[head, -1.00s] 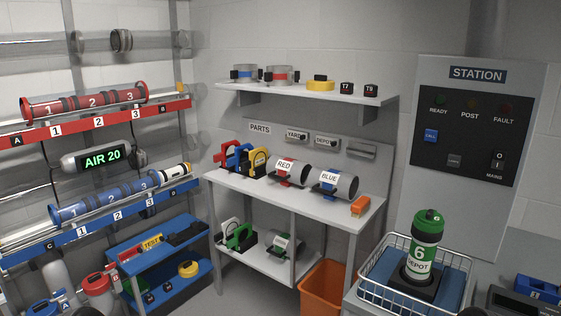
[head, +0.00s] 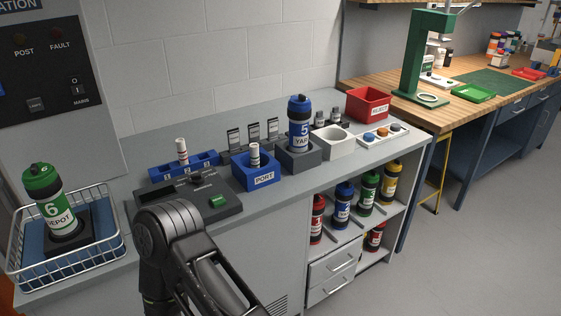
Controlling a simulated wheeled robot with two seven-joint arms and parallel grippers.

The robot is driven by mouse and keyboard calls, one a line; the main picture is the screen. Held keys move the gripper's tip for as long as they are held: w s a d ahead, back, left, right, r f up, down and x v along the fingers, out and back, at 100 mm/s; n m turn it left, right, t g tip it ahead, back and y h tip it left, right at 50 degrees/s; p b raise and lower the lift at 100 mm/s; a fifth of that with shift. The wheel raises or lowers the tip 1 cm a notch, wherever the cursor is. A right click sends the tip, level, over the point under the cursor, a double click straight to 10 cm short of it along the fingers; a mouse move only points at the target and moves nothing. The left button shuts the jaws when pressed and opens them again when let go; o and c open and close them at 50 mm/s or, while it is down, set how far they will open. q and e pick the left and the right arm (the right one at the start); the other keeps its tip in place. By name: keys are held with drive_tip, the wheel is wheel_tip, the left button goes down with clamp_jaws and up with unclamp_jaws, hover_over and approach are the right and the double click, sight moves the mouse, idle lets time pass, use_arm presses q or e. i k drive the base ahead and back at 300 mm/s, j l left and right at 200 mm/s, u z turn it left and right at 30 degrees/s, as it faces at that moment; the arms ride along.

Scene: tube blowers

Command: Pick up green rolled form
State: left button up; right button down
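I cannot make out a green rolled form for certain in the head view. Two pale rolls with darker bands stand upright: one roll (head: 182,151) in a blue rack (head: 165,171), the other roll (head: 255,155) in the blue block marked PORT (head: 263,180). A small green piece (head: 217,201) lies on a dark grey panel (head: 170,205) in front of the rack; I cannot tell what it is. A dark arm link of mine rises from the bottom edge in front of the counter. Neither gripper's fingertips show.
A green canister marked 6 DEPOT (head: 48,200) stands in a wire basket (head: 108,250) at left. Several canisters fill the shelves below. Open floor lies at right.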

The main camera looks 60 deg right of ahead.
sight(254, 146)
drive_tip(key=z, duration=1.9)
